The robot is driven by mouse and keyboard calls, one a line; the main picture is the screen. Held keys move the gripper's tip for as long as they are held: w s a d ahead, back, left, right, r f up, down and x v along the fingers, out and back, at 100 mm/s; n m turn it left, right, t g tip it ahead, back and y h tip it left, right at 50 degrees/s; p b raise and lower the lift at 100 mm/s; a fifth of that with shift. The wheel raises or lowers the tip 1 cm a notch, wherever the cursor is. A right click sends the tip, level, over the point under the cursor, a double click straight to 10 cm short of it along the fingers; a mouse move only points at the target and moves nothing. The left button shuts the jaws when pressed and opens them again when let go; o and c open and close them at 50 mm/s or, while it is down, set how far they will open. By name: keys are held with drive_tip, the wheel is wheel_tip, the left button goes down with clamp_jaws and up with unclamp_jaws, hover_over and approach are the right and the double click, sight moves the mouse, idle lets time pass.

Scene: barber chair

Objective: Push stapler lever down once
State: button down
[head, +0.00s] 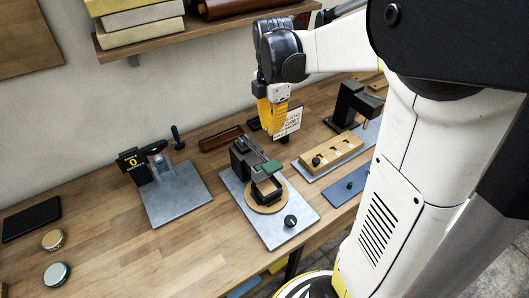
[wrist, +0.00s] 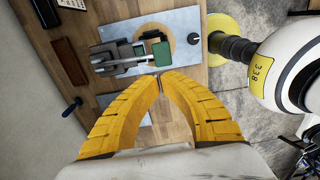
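A dark device with a green-ended lever (head: 270,167) stands on a grey plate (head: 290,236) in the middle of the bench; it looks most like the stapler, though I cannot be sure. Its lever reaches over a round wooden disc with a black square frame. In the wrist view the green end (wrist: 160,54) and dark body (wrist: 112,56) lie just beyond my fingertips. My gripper (head: 273,128) has yellow fingers pointing down, above the bench behind the device. Its fingertips (wrist: 160,79) meet, with nothing visible between them. It appears apart from the lever.
A wooden block (head: 331,151) and a black stand (head: 352,104) are to the right. A small card stands behind my fingers. A shelf (head: 200,28) hangs above.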

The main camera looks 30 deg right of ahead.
sight(270, 164)
wheel_tip(270, 164, down, 14)
drive_tip(key=shift+r+b, duration=0.1)
drive_tip(key=shift+b, duration=1.15)
drive_tip(key=shift+t, duration=0.8)
drive_tip(key=f+b, duration=0.2)
drive_tip(key=s+f+b, duration=0.1)
drive_tip(key=f+b, duration=0.1)
drive_tip(key=f, duration=0.1)
drive_tip(key=shift+f+b, duration=0.1)
drive_tip(key=shift+b, duration=0.25)
